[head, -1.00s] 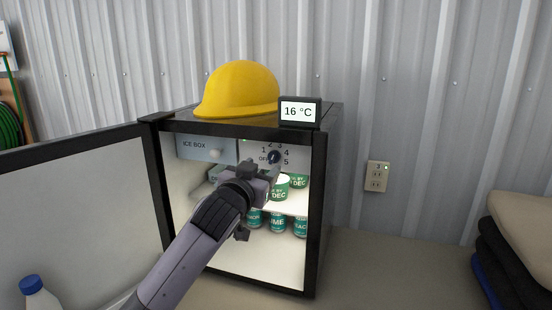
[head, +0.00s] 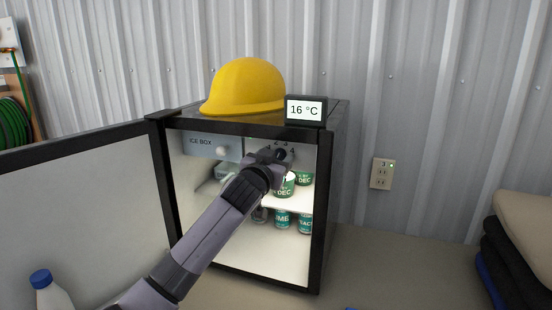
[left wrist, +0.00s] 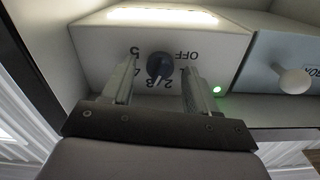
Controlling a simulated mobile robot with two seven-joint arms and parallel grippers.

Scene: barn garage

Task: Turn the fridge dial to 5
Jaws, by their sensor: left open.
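The fridge (head: 330,180) stands with its door open, and its dial panel is at the upper right inside. In the left wrist view, which is upside down, the dark dial (left wrist: 160,67) sits on a pale panel marked OFF and 1 to 5. Its narrow end appears to point near 2 and 3. My left gripper (left wrist: 158,72) is open, with one finger on each side of the dial; I cannot tell whether they touch it. In the head view my left gripper (head: 274,158) covers much of the panel. My right gripper is not in view.
A display (head: 305,110) reading 16 °C and a yellow hard hat (head: 246,88) sit on the fridge. The ice box door (head: 205,145) is left of the panel. Tubs and cans (head: 283,219) stand below. The open fridge door (head: 85,200) extends left, near a blue-capped bottle (head: 50,293).

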